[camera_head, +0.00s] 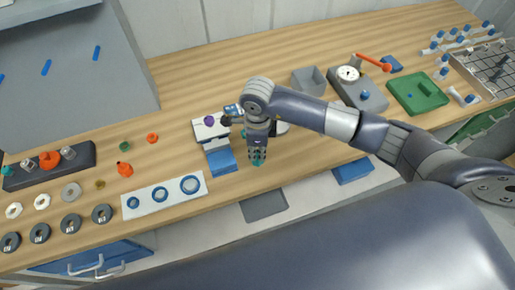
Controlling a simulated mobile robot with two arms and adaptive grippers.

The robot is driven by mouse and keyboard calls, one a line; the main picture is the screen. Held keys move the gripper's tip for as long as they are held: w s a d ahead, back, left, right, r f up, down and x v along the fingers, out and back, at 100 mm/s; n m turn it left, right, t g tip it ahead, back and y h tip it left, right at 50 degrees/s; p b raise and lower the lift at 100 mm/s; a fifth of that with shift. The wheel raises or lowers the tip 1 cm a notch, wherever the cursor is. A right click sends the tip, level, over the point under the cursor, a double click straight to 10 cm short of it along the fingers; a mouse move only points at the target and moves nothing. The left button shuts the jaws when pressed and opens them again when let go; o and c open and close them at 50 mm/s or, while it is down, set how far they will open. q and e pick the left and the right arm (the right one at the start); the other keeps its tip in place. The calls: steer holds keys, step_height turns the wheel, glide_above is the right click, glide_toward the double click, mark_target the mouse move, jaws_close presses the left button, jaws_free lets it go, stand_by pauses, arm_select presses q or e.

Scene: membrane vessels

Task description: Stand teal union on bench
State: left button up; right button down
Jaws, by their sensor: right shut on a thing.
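My right gripper (258,154) comes in from the right and points down over the wooden bench (310,165), near its front edge. My left gripper is not in view.
A blue block (221,162) and a white device (209,128) stand just left of the gripper. A white strip with blue rings (163,197) lies further left. A grey open box (309,80) and green tray (416,93) stand right. Bare bench lies right of the gripper.

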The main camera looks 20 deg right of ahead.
steer(key=shift+f, duration=0.2)
steer(key=c, duration=1.7)
jaws_free()
steer(key=shift+o, duration=0.2)
steer(key=shift+r, duration=0.1)
steer(key=shift+r, duration=0.2)
step_height(320, 180, up, 12)
steer(key=b, duration=0.4)
steer(key=shift+f, duration=0.1)
